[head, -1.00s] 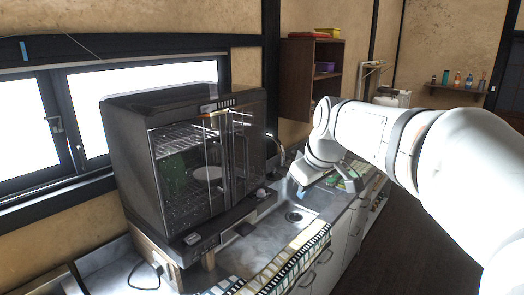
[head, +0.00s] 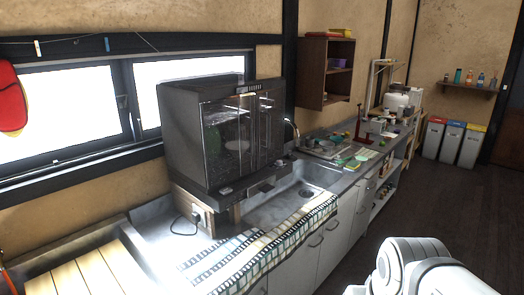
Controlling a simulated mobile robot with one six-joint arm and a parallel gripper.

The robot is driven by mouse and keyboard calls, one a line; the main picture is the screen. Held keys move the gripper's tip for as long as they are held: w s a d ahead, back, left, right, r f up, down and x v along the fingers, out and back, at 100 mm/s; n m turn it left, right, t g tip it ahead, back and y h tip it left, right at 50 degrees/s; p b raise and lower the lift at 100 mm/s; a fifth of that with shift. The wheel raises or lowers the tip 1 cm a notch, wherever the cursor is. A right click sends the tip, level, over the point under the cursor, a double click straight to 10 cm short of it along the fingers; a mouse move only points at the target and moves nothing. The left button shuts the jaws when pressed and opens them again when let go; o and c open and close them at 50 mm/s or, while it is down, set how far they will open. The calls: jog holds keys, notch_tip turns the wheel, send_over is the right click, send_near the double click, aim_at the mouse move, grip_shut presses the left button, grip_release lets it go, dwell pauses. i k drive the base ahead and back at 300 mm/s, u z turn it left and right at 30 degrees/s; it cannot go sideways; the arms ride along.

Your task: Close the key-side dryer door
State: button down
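The dark dryer (head: 185,130) stands on a raised base on the counter, below the window. Its front has glass panes, with a left door (head: 225,145) and a right door (head: 268,125). Their upright handles are close together near the middle of the front. Racks and a pale round dish show dimly through the glass. I cannot tell whether either door stands slightly ajar, nor which is the key side. My white arm is at the bottom right, well apart from the dryer. My gripper is out of the frame.
A sink (head: 305,190) lies right of the dryer. A checked cloth (head: 265,250) hangs over the counter edge. A wooden slatted board (head: 85,275) is at the lower left. Bins (head: 450,140) stand far right. The dark floor (head: 440,205) is clear in front of the cabinets.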

aim_at(227, 126)
jog(key=z, duration=1.35)
jog(key=k, duration=0.1)
jog(key=u, duration=1.7)
jog(key=i, duration=1.4)
jog(key=z, duration=0.6)
